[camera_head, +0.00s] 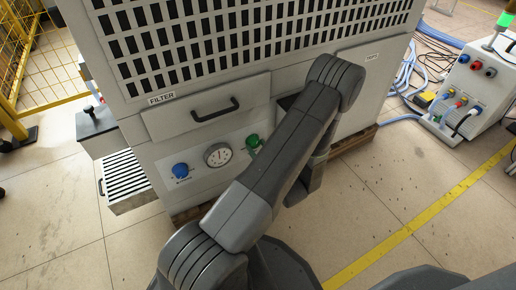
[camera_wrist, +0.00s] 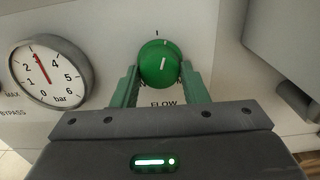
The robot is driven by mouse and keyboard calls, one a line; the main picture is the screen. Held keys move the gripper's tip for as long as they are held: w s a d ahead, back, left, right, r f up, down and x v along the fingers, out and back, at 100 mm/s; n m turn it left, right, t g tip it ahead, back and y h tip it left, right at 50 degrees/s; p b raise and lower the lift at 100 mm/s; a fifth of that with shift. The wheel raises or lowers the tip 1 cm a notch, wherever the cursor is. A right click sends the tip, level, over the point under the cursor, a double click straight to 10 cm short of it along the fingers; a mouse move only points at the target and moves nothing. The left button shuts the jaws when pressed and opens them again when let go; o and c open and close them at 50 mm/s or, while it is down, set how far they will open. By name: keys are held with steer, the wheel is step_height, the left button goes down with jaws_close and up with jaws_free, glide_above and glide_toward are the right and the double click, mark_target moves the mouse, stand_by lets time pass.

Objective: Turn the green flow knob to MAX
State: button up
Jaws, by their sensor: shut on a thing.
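The green flow knob (camera_wrist: 160,66) sits on the pale panel above the label FLOW in the wrist view. A light mark shows on its face near the top, close to a dark tick on the panel above. My gripper (camera_wrist: 158,80) has its green fingers on either side of the knob and is shut on it. In the head view the green knob (camera_head: 253,141) shows just left of my dark arm. My gripper is hidden behind the arm there. Any MAX mark beside the green knob is not readable.
A pressure gauge (camera_wrist: 50,72) with a red needle is left of the knob. A blue knob (camera_head: 180,170) sits further left. The FILTER drawer (camera_head: 208,106) with a black handle is above. A grey handle (camera_wrist: 295,98) juts out at right. Cables lie on the floor.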

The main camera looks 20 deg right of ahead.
steer(key=m+p, duration=0.2)
steer(key=m, duration=0.3)
steer(key=shift+r+m, duration=0.1)
steer(key=shift+m, duration=0.2)
steer(key=m+p, duration=0.2)
steer(key=m, duration=0.4)
steer(key=shift+a+p, duration=0.1)
steer(key=shift+p, duration=0.2)
steer(key=m+p, duration=0.1)
steer(key=m, duration=0.4)
steer(key=shift+m+p, duration=0.3)
steer(key=shift+m, duration=0.1)
steer(key=m+p, duration=0.1)
steer(key=m, duration=0.4)
steer(key=shift+m, duration=0.3)
steer(key=o, duration=1)
steer(key=shift+s, duration=0.1)
